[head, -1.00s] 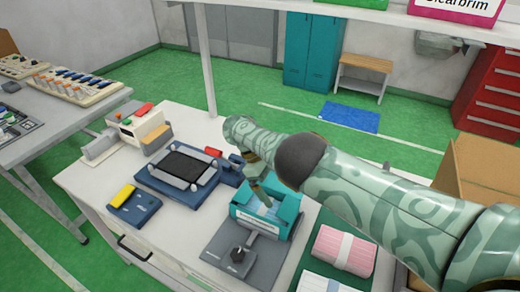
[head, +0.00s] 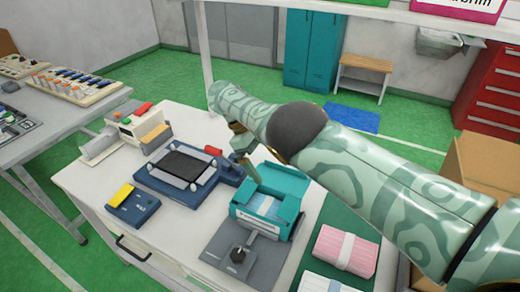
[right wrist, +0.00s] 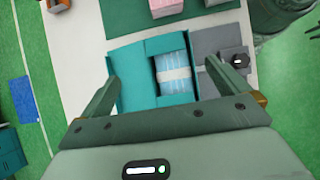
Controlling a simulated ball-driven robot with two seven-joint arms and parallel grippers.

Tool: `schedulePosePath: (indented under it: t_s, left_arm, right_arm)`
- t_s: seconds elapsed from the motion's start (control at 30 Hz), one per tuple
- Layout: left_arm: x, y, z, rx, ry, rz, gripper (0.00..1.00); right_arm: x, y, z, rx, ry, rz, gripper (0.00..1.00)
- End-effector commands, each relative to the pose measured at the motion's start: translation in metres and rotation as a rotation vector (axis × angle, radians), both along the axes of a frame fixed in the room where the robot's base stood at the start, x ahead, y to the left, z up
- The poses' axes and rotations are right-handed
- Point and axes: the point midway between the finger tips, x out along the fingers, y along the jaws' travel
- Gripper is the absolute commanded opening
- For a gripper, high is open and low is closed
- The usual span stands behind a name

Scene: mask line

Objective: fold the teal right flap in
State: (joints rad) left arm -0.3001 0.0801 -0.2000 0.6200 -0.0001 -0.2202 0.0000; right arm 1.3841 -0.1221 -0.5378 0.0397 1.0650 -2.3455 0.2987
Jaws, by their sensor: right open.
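The teal box (head: 283,181) sits on a grey fixture (head: 217,243) with a dark knob. Its top is open and shows pale blue wrapped contents (head: 265,205). In the right wrist view a broad teal flap (right wrist: 129,75) lies out to the left of the opening, with teal strips above and below it. I cannot tell for certain which panel is the right flap. My right gripper (head: 250,168) is open and empty at the box's far left corner. In the right wrist view its fingers (right wrist: 168,68) stand apart on either side of the box. My left gripper is not in view.
Pink (head: 345,246) and white wrapped bundles lie on a green mat (head: 312,260) right of the box. A blue fixture with a dark plate (head: 185,165) and a small blue box with a yellow top (head: 130,203) stand left. My right arm crosses above the table's right side.

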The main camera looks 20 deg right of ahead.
Motion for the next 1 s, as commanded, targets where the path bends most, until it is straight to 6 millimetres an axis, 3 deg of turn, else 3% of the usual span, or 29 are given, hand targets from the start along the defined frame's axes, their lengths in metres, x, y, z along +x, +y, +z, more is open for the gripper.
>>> schedulePosePath:
  t_s: [0.5,1.0]
  left_arm:
    - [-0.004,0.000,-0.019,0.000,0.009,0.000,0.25]
    - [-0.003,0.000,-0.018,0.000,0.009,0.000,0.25]
  right_arm:
    - [0.011,0.010,0.033,0.000,0.000,0.002,1.00]
    - [0.011,0.009,0.034,0.000,0.000,0.001,1.00]
